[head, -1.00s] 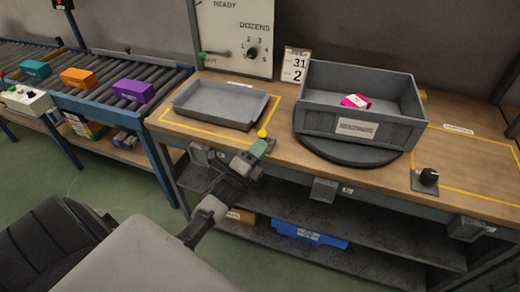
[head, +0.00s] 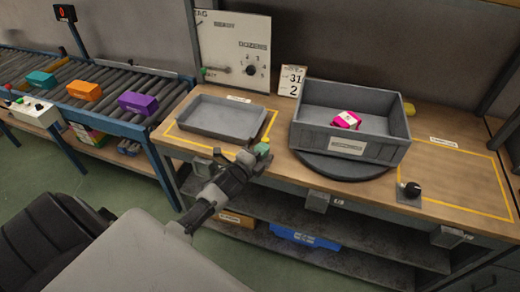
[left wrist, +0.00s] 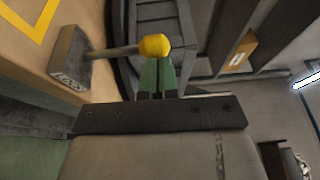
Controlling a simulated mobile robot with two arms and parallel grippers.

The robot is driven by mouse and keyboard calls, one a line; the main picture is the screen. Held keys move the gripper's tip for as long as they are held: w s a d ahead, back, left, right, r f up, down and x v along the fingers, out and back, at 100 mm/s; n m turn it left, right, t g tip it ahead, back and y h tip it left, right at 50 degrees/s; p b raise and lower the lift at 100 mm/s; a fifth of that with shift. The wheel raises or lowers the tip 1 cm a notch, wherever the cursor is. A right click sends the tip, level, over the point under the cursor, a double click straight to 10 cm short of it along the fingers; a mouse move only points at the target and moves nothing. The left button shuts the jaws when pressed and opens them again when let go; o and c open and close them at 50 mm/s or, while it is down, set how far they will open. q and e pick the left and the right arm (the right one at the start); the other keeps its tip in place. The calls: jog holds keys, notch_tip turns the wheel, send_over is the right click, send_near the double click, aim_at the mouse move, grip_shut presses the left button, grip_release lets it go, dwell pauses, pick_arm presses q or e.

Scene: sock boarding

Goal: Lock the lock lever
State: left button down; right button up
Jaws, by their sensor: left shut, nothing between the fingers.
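The lock lever shows in the left wrist view as a rod with a yellow ball knob (left wrist: 155,46). The rod comes out of a grey block (left wrist: 70,57) with a small label at the bench edge. My left gripper (left wrist: 155,78) has green fingers, shut and empty, with the tips right at the knob. Whether they touch it I cannot tell. In the head view my left gripper (head: 262,149) is at the bench's front edge, between the grey tray and the turntable, and the knob is not clearly visible there. My right gripper is not in view.
A grey bin (head: 348,148) with a pink item (head: 346,119) inside sits on a dark turntable (head: 345,172). A shallow grey tray (head: 222,133) lies left of it. A black knob (head: 410,189) stands on the bench at right. A conveyor (head: 60,80) carries coloured boxes.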

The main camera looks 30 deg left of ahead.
aim_at(267, 139)
pick_arm(q)
jog(key=shift+w+a+r+b, duration=0.15)
jog(key=shift+w+b, duration=0.25)
jog(key=shift+w, duration=0.3)
jog(key=shift+w+a+r+b, duration=0.1)
jog(key=shift+w+a+b, duration=0.1)
jog(key=shift+w+b, duration=0.4)
jog(key=shift+w+a+r+b, duration=0.1)
jog(key=shift+w+a+b, duration=0.1)
jog(key=shift+w, duration=0.65)
jog(key=shift+r, duration=0.2)
jog(key=shift+r, duration=0.1)
